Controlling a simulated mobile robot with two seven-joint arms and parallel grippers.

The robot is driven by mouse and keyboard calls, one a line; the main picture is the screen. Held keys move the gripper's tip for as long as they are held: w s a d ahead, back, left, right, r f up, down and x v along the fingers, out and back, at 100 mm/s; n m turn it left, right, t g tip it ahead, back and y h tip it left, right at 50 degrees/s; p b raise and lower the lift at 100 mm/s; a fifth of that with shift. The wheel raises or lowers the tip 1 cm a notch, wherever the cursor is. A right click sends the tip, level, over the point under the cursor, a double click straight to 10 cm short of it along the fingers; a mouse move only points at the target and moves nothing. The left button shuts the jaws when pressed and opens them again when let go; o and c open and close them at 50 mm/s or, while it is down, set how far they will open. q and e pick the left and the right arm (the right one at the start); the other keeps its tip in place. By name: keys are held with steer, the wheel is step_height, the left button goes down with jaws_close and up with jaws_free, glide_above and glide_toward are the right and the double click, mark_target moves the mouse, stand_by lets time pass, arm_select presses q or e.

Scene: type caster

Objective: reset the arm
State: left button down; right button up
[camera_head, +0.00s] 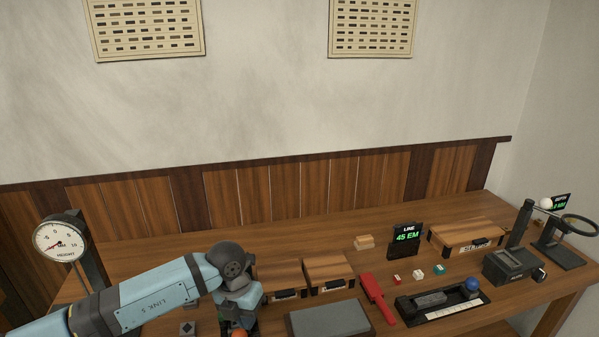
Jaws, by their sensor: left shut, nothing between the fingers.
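My left arm (150,300) comes in from the lower left, blue-grey with dark joints. My left gripper (242,326) hangs below its wrist at the bottom edge of the view, shut and empty, with its tips hard to make out. It is over the front left part of the wooden bench (300,240), left of a grey slab (330,319). A small orange thing (238,333) shows by the gripper, partly cut off. My right gripper is out of view.
A dial gauge (61,239) stands at the left. Two wooden boxes (328,270), a red tool (377,297), a black tray (440,310) with a blue ball and a green display (406,239) occupy the bench. A magnifier (578,226) stands at the right. The bench's back strip is mostly clear.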

arm_select(q)
steer(key=s+d+r+n+h, duration=0.2)
steer(key=s+d+n+h, duration=0.1)
steer(key=s+d+h, duration=0.4)
steer(key=s+d+r+n+h, duration=0.2)
steer(key=s+d+h, duration=0.3)
steer(key=d+h, duration=0.35)
steer(key=a+f+n+t+y, duration=0.4)
steer(key=a+n+t, duration=0.4)
steer(key=n, duration=0.4)
steer(key=a+f+n+t+y, duration=0.45)
steer(key=n+t, duration=0.45)
steer(key=n, duration=0.3)
steer(key=s+a+f+n+g+y, duration=0.5)
steer(key=s+a+f+n, duration=0.2)
steer(key=s+a+f, duration=0.2)
steer(key=s+f+p, duration=0.1)
steer(key=s+f, duration=0.1)
steer(key=s, duration=0.1)
steer(key=shift+s+y, duration=0.25)
steer(key=shift+y, duration=0.05)
